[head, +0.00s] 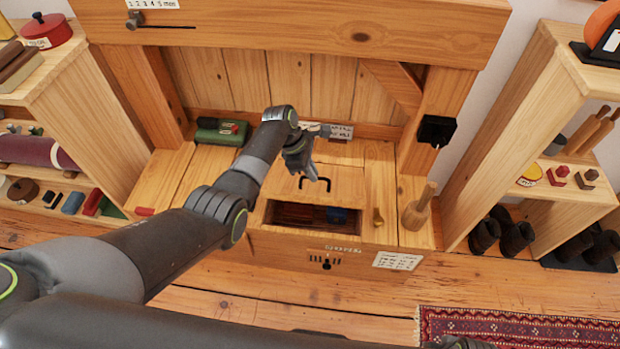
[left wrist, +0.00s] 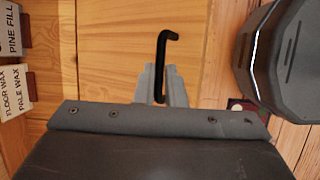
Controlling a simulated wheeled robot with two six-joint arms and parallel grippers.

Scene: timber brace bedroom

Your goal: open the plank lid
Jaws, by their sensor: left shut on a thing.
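The plank lid (head: 345,181) is a light wooden panel in the bench seat, with a black bar handle (head: 301,183) on it. In front of the lid an opening shows a dark compartment (head: 288,213) with reddish and blue things inside. The lid stands partly open; I cannot tell whether it is slid back or tilted. My left gripper (head: 312,174) is shut on the handle. In the left wrist view the handle (left wrist: 162,52) runs down between the two grey fingers.
A wooden mallet (head: 417,212) stands right of the opening, and a green object (head: 220,131) lies at the back left. A thick beam (head: 300,27) crosses above the seat. Shelves stand on both sides (head: 85,105) (head: 530,110). A red rug (head: 510,325) lies at front right.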

